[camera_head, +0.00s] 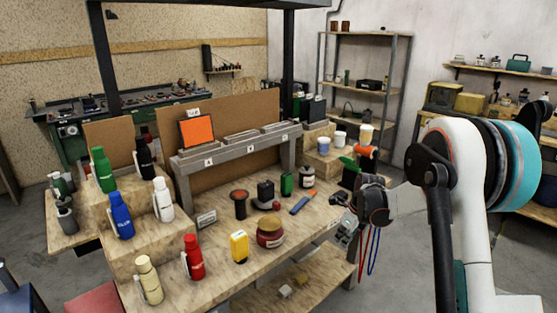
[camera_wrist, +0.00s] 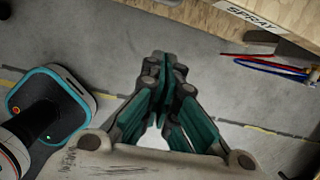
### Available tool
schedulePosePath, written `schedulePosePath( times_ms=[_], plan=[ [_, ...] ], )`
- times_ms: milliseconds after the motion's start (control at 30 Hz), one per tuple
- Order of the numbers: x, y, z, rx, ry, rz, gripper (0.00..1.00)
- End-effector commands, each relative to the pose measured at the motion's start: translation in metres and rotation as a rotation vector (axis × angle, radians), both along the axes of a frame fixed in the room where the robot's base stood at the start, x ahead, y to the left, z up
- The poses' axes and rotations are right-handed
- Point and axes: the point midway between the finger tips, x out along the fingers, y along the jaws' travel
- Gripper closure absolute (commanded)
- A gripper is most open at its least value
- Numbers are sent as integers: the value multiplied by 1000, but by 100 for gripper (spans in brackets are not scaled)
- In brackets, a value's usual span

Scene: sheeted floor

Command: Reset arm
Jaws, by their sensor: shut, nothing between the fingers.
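My gripper (camera_wrist: 163,75) fills the middle of the wrist view, its teal-lined fingers closed together with nothing between them. It points down over bare grey floor beside the bench. In the head view my gripper (camera_head: 343,203) is at the right end of the workbench, near its edge, and partly hidden by my own wrist. My white arm with teal joint covers comes in from the right of that view.
Floor (camera_head: 405,265) right of the bench is open.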

Motion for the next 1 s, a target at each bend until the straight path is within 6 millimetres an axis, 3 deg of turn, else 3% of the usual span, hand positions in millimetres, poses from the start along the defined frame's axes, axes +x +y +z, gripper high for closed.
schedulePosePath(
  times_ms=[200, 500, 800, 1000],
  plan=[
    [-34, 17, 68, -94, -83, 278, 100],
    [-99, 40, 148, -262, -196, 709, 100],
    [-177, 59, 199, -451, -285, 1135, 100],
    [-231, 70, 217, -591, -328, 1418, 100]
  ],
)
